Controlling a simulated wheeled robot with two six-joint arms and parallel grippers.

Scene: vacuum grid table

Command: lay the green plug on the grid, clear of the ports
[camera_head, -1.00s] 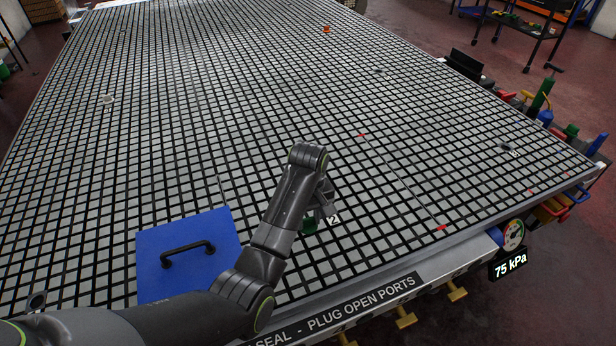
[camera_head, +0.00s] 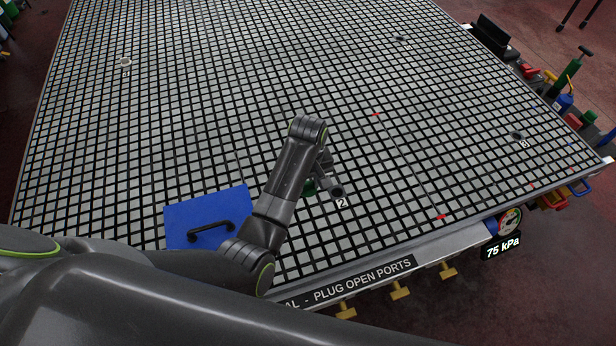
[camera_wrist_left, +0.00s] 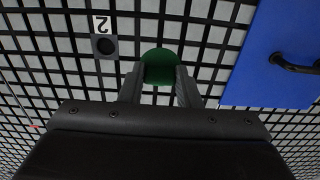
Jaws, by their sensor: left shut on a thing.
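The green plug (camera_head: 309,188) is partly hidden behind my left gripper (camera_head: 319,183) in the head view. In the left wrist view the plug (camera_wrist_left: 158,66) shows as a round green top between the two fingers. My left gripper is shut on it. Port 2 (camera_head: 338,192) is a dark round hole just right of the gripper, with its "2" label below. In the left wrist view port 2 (camera_wrist_left: 105,46) lies left of the plug, with a gap between them. I cannot tell whether the plug touches the grid (camera_head: 250,110). My right gripper is not in view.
A blue plate (camera_head: 185,215) with a black handle lies on the grid left of my arm. Other ports show at far left (camera_head: 125,62), at the back (camera_head: 399,38) and near the right edge (camera_head: 517,135). A gauge (camera_head: 510,221) reads 75 kPa. Much grid is bare.

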